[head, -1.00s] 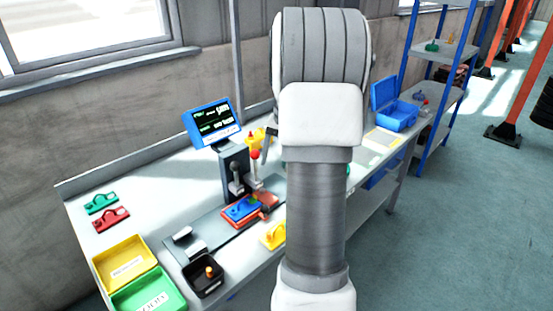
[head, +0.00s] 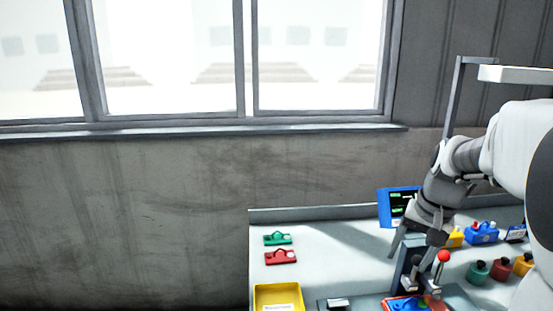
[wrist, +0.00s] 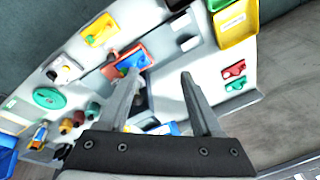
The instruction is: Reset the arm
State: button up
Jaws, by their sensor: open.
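My gripper (wrist: 161,78) is open in the wrist view, with nothing between its two fingers. In the head view my arm reaches in from the right edge, and the gripper hangs above the bench in front of the screen (head: 398,204). Past the fingers, the wrist view shows a blue part (wrist: 132,61) lying on a red piece (wrist: 112,70). In the head view these sit low at the right, cut off by the bottom edge.
The bench (head: 330,238) holds a green part (head: 278,239), a red part (head: 281,257) and a yellow bin (head: 277,295) at its left. A press with a red-knobbed lever (head: 443,257) stands near the gripper. Several coloured weights and a blue box (head: 481,233) lie farther right.

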jog(key=s+a+r+n+t, duration=0.1)
jog(key=s+a+r+n, duration=0.1)
jog(key=s+a, duration=0.35)
jog(key=s+a+r+n, duration=0.2)
jog(key=a, duration=0.7)
jog(key=s+n+t+p, duration=0.1)
jog(key=s+n+t, duration=0.1)
jog(key=s, duration=0.7)
jog(key=shift+s+a+r+n+p, duration=0.15)
jog(key=shift+a+r+n+p, duration=0.15)
jog(key=shift+p, duration=0.1)
